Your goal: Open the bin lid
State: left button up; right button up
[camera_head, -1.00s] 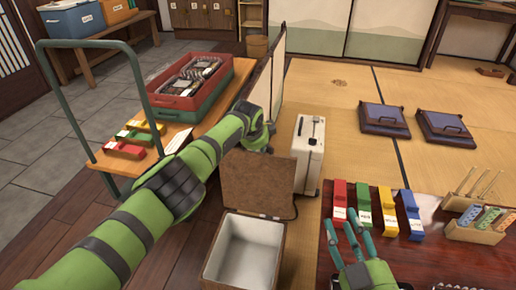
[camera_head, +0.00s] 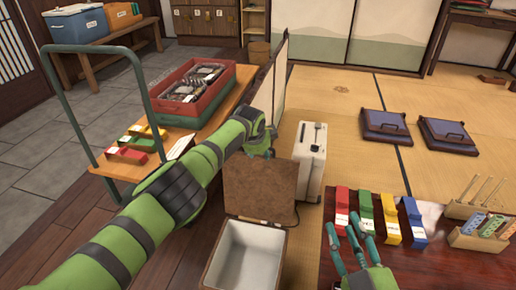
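The bin (camera_head: 246,257) is a wooden box with a pale interior, at the bottom centre. Its brown lid (camera_head: 260,188) stands raised, nearly upright, along the bin's far edge, and the inside looks empty. My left arm reaches in from the left, and my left gripper (camera_head: 262,145) is just behind the top of the lid. Its fingertips are small and partly hidden, so I cannot tell whether it touches the lid. My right gripper (camera_head: 352,234) is to the right of the bin, over the low table's edge, with its teal fingers spread and nothing between them.
A white case (camera_head: 310,165) stands right behind the lid. Red, green, yellow and blue blocks (camera_head: 388,212) lie on the low table (camera_head: 460,265). A cart (camera_head: 205,125) with a red-and-green crate (camera_head: 192,95) is at the left. Tatami beyond is mostly clear.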

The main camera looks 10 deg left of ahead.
pick_arm(q)
jog(key=v, duration=1.2)
jog(key=shift+w+a, duration=0.1)
